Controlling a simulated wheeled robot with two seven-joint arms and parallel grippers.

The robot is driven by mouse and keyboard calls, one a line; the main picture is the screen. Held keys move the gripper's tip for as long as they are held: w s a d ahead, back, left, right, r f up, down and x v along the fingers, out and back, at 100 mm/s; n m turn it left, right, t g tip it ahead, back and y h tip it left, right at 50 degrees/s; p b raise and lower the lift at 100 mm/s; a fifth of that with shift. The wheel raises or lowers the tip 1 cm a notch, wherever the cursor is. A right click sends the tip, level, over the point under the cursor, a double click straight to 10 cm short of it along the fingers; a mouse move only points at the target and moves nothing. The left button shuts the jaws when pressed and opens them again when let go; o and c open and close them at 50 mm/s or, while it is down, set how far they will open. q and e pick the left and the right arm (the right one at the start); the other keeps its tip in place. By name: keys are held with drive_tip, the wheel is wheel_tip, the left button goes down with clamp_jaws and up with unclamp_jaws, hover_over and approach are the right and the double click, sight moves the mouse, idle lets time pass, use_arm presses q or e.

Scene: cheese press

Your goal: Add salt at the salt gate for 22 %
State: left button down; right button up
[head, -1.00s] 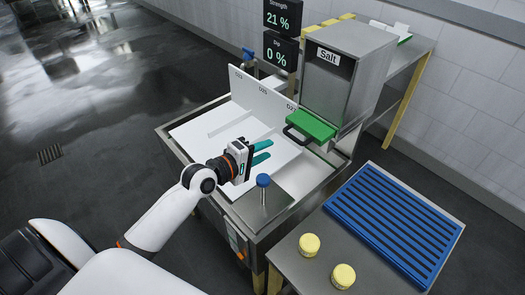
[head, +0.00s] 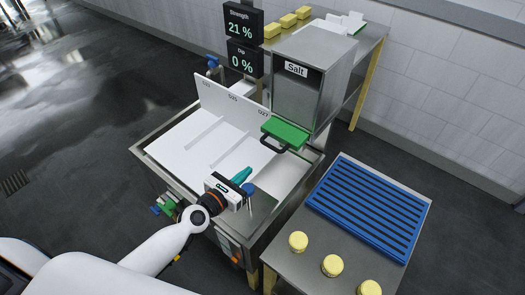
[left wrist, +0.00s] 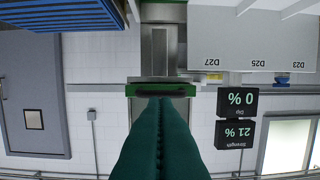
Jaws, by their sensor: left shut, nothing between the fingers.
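The salt hopper (head: 304,88) is a grey metal box labelled "Salt" at the back right of the basin. Its green salt gate (head: 287,134) with a dark handle (head: 272,144) sticks out at its foot. The strength display (head: 242,24) reads 21 % and the dip display (head: 244,57) reads 0 %. My left gripper (head: 243,177) has its teal fingers shut and empty, in front of the gate and apart from it. In the left wrist view, upside down, the fingers (left wrist: 160,110) point towards the green gate (left wrist: 135,90). My right gripper is not in view.
The white-floored basin (head: 185,150) has a divider marked D23, D25 and D27. A blue-capped post (head: 249,188) stands close to my left gripper. At right, a table holds a blue slatted rack (head: 370,207) and yellow cheeses (head: 332,265). More yellow blocks (head: 288,20) lie behind.

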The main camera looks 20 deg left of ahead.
sight(271, 146)
use_arm(q)
drive_tip(key=r+p+x, duration=0.1)
drive_tip(key=x, duration=0.8)
drive_tip(key=shift+w, duration=0.2)
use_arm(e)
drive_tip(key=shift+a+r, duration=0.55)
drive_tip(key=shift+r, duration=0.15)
use_arm(q)
drive_tip(key=shift+a, duration=0.1)
